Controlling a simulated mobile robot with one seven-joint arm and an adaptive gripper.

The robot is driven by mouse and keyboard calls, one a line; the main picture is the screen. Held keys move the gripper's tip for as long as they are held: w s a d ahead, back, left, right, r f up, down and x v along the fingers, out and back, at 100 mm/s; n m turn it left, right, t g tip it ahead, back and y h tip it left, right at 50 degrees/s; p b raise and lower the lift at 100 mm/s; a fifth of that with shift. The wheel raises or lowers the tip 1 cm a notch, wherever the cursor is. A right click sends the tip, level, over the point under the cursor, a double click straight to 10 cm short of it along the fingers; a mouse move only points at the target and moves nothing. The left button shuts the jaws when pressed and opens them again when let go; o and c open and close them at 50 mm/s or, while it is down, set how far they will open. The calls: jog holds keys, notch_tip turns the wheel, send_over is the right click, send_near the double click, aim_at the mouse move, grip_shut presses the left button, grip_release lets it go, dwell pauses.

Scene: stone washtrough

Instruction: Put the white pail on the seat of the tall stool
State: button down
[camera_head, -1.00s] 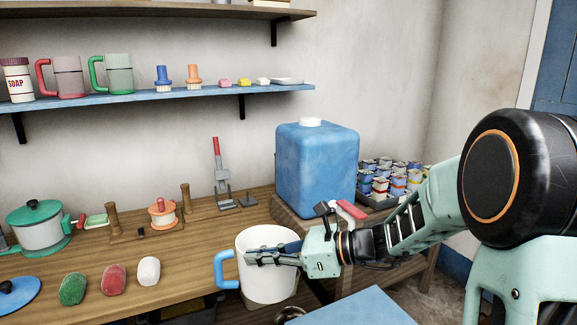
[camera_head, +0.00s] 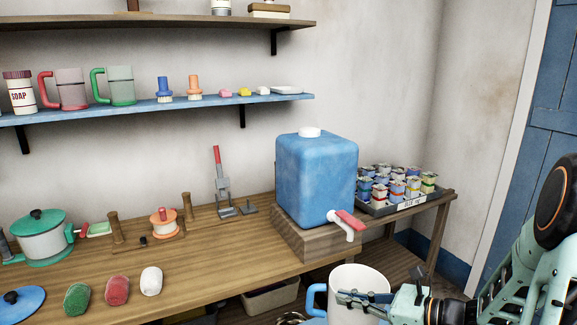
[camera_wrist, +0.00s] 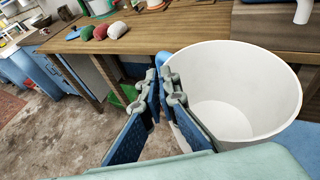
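The white pail (camera_head: 362,281) with a light-blue handle (camera_head: 314,299) is at the bottom of the head view, upright, in front of the wooden bench. The wrist view shows its empty inside (camera_wrist: 232,100). My gripper (camera_head: 345,298) reaches across its near side from the right, fingertips at the handle. In the wrist view the fingers (camera_wrist: 163,80) are nearly together beside the pail's wall and seem closed on the handle, mostly hidden there. A sliver of flat blue surface (camera_head: 313,321), perhaps the stool's seat, shows below the pail. Whether they touch is hidden.
A blue water tank (camera_head: 316,180) with a red-levered tap stands on a wooden block at the bench's right end. A tray of small cans (camera_head: 398,188) stands beyond it.

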jog(key=shift+r+p, duration=4.4)
jog(key=shift+p, duration=1.95)
jog(key=shift+a+f, duration=0.1)
jog(key=shift+a, duration=0.05)
